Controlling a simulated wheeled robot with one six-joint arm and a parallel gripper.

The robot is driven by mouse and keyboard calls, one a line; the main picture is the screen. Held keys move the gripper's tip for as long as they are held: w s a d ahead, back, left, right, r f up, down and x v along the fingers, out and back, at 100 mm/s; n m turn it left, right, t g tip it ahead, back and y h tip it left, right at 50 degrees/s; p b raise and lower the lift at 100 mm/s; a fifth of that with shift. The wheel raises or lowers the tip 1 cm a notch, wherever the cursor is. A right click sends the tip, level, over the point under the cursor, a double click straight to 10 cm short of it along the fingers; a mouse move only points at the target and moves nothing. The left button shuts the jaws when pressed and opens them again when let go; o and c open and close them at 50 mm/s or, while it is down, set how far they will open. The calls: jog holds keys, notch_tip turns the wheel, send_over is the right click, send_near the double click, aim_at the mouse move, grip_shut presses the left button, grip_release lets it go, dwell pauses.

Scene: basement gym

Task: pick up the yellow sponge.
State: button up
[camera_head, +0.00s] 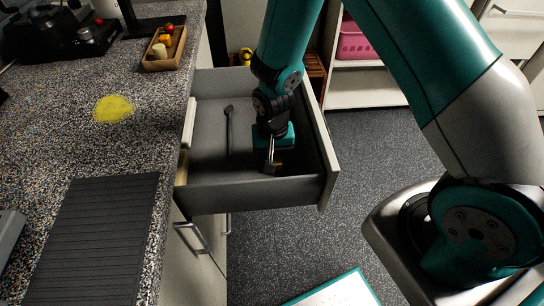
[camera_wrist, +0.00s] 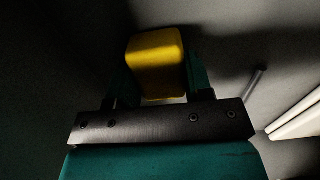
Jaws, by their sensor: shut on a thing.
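My gripper (camera_head: 271,157) reaches down into the open grey drawer (camera_head: 205,192). In the wrist view my gripper (camera_wrist: 160,78) has one finger on each side of the yellow sponge (camera_wrist: 155,55) and is shut on it. The sponge is a small block with rounded edges. In the head view a small, dim yellowish-brown part of the sponge (camera_head: 273,168) shows at the fingertips near the drawer's front right. Whether it touches the drawer floor I cannot tell.
A dark spoon-like utensil (camera_head: 229,130) lies in the drawer, left of my gripper. The drawer walls stand close around it. On the speckled counter (camera_head: 50,150) are a flat yellow patch (camera_head: 113,108), a dark ribbed mat (camera_head: 95,240) and a wooden tray (camera_head: 160,65) with small items.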

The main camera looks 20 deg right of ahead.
notch_tip(320, 180, up, 20)
jog(key=p, duration=0.1)
jog(key=shift+p, duration=0.35)
jog(key=shift+o, duration=0.2)
